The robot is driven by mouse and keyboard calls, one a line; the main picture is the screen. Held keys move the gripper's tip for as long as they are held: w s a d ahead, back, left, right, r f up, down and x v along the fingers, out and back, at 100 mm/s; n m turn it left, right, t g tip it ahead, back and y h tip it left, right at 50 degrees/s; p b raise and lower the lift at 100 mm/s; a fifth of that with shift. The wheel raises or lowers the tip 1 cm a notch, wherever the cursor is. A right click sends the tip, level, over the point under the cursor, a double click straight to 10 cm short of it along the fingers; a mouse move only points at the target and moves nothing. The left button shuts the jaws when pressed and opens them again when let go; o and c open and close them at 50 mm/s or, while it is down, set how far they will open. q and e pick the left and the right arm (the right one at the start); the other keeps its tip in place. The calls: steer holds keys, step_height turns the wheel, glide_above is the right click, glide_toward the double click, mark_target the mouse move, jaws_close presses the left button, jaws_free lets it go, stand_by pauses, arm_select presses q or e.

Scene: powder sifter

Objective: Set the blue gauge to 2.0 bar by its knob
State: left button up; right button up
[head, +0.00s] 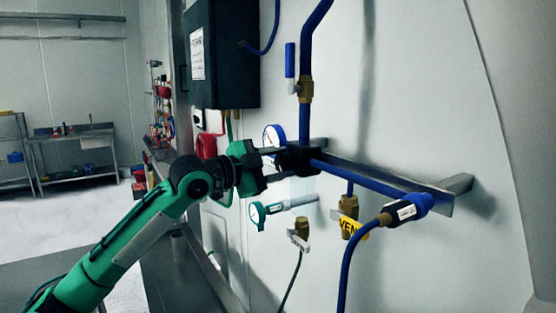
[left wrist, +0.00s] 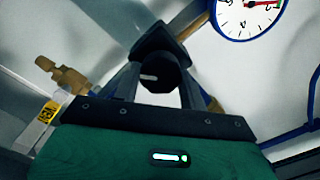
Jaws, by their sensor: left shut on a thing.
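The blue-rimmed gauge (head: 273,137) is on the wall pipework, partly hidden behind my left gripper in the head view. In the left wrist view its white dial (left wrist: 243,18) is cut by the top edge. Its red needle points right, near a green mark; the numbers are too small to read. The black knob (left wrist: 158,77) has a white mark and sits between the fingers of my left gripper (left wrist: 160,68). In the head view my left gripper (head: 288,158) is shut on it at the blue pipe junction. My right gripper is not in view.
A second gauge with a green rim (head: 257,216) hangs below. A brass valve with a yellow tag (head: 350,228) and a blue hose coupling (head: 408,209) stand to the right. A dark cabinet (head: 222,55) is above left. A metal rail (head: 455,190) juts out.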

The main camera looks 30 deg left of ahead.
arm_select(q)
steer(key=shift+m+p, duration=0.55)
steer(key=shift+m, duration=1.05)
steer(key=shift+f, duration=0.1)
steer(key=o, duration=1)
steer(key=shift+c, duration=0.2)
